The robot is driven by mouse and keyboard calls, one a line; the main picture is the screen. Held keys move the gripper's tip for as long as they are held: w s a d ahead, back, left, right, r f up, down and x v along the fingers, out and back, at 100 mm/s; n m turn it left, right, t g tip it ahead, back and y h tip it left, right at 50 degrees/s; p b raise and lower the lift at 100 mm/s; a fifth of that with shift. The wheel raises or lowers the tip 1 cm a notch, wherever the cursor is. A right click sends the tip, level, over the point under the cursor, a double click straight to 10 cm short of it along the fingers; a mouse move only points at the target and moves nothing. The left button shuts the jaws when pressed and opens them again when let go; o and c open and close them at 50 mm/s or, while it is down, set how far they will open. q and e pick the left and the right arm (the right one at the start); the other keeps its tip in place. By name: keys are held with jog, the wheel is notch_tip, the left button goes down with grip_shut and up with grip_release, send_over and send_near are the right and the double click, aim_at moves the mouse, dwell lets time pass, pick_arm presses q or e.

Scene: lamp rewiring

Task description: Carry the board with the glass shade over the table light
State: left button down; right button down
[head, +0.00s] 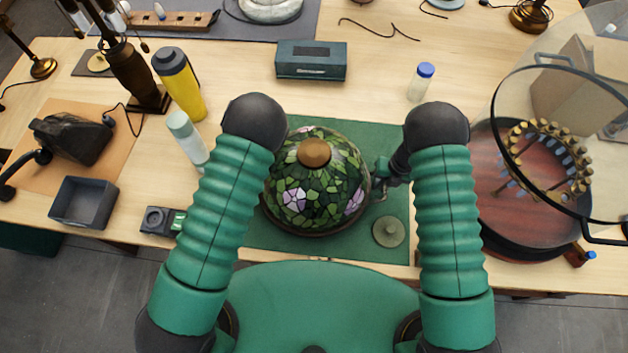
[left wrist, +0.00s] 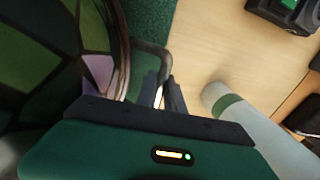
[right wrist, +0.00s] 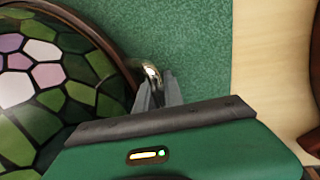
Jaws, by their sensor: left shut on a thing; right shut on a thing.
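The domed stained-glass shade (head: 318,190), green with pink-violet flowers and a brown top cap, sits upright on a round brown board (head: 300,232) in front of me. Only the board's rim shows; it also shows in the right wrist view (right wrist: 105,40). My right gripper (right wrist: 155,92) is shut on a metal handle (right wrist: 152,72) at the board's right side. My left gripper (left wrist: 160,95) is shut on a handle (left wrist: 150,55) at its left; my arm hides it in the head view. A bronze lamp (head: 130,75) with several stems stands back left; I cannot tell whether it is the table light.
A green mat (head: 270,245) lies below, with a small knobbed disc (head: 389,231). A yellow bottle (head: 180,85) and pale bottle (head: 187,138) stand left. A dark box (head: 311,60) lies behind. A round red-brown tray (head: 500,215) under a glass lid (head: 550,100) is at right.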

pick_arm(q)
jog(key=shift+w+r, duration=0.1)
jog(key=shift+r, duration=0.05)
pick_arm(e)
jog(key=shift+w+r, duration=0.1)
jog(key=shift+r, duration=0.1)
